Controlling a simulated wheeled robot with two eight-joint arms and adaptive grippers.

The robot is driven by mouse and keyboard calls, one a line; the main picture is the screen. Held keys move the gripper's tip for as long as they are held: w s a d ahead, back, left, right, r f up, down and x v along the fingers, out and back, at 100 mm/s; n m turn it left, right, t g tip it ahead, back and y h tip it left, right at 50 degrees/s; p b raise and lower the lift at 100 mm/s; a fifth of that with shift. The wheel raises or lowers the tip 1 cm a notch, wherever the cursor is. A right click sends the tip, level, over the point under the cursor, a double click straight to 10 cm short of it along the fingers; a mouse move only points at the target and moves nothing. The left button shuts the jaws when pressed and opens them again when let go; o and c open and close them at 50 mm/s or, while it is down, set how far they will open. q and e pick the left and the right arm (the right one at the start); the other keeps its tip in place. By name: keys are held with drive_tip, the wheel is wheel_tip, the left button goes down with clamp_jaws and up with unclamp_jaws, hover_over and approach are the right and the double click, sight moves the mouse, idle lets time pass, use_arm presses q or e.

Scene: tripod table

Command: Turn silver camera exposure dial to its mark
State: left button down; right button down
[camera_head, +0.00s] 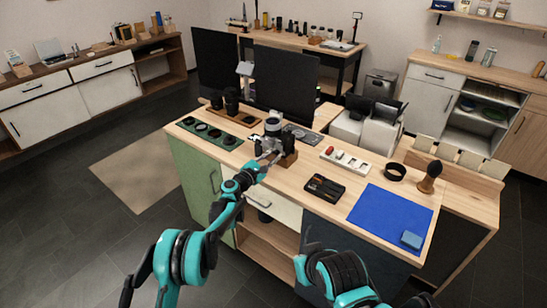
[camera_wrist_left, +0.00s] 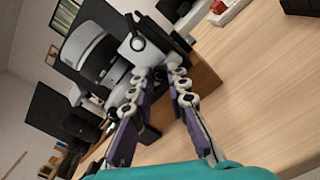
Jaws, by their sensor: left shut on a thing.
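The silver camera (camera_head: 272,128) sits on a wooden block (camera_head: 288,160) near the table's front edge. In the left wrist view the silver and black camera (camera_wrist_left: 97,57) fills the upper left, with a pale block-shaped part carrying a round black-rimmed piece (camera_wrist_left: 137,43). My left gripper (camera_head: 265,156) is at the near side of the camera. In the left wrist view its fingertips (camera_wrist_left: 160,75) are close together against the camera, shut on a small part that appears to be the exposure dial. The fingers hide the dial and its mark. My right gripper is out of view.
A green tray of round lens parts (camera_head: 209,133) lies left of the camera. Dark lenses on a wooden tray (camera_head: 232,105) and a monitor (camera_head: 286,82) stand behind. A black case (camera_head: 325,187) and blue mat (camera_head: 390,217) lie right, with bare tabletop between.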

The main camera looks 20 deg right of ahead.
use_arm(q)
drive_tip(key=shift+n, duration=0.6)
drive_tip(key=c, duration=1.5)
unclamp_jaws()
drive_tip(key=shift+o, duration=0.2)
drive_tip(key=shift+v, duration=4)
drive_tip(key=shift+f, duration=0.1)
